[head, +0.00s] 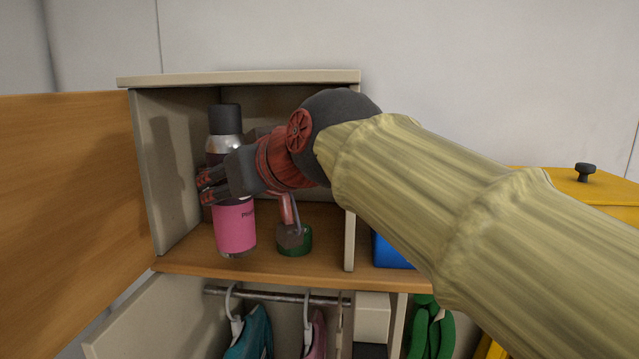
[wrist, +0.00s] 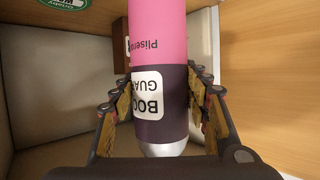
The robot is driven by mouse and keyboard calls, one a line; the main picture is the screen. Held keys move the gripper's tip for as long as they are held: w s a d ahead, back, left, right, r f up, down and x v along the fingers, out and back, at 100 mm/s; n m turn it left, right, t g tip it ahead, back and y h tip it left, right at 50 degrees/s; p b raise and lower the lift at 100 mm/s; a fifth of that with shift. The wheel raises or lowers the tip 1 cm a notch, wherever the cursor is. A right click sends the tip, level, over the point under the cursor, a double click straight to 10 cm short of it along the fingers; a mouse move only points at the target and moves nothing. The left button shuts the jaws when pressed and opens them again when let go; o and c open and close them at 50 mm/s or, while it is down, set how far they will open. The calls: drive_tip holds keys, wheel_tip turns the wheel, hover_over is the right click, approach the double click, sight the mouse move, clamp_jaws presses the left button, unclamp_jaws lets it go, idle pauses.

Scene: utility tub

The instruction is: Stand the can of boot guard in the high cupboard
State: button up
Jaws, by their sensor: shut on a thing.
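The can of boot guard (head: 235,228) is pink below, with a dark band, a silver shoulder and a black cap. It stands about upright inside the high cupboard (head: 240,77), towards the left side. My gripper (head: 210,183) reaches in from the right and is shut on the can's dark band. In the wrist view, the two fingers flank the can (wrist: 158,35) at its white "BOOT GUARD" label. The can's base is at or just above the cupboard floor; I cannot tell whether it touches.
A small green-rimmed tin (head: 295,240) sits right of the can. A brown block (wrist: 120,45) stands behind the can. The wooden door (head: 70,190) is open at left. Below are a rail (head: 270,294) with hangers, and a blue box (head: 392,252) right of the cupboard.

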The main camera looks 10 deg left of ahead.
drive_tip(key=w+f+p, duration=0.2)
drive_tip(key=w+f, duration=0.1)
drive_tip(key=w, duration=0.5)
drive_tip(key=shift+w+a, duration=0.4)
drive_tip(key=shift+a, duration=0.05)
drive_tip(key=shift+w+f, duration=0.1)
drive_tip(key=shift+f, duration=0.1)
drive_tip(key=shift+f, duration=0.1)
drive_tip(key=o, duration=1.4)
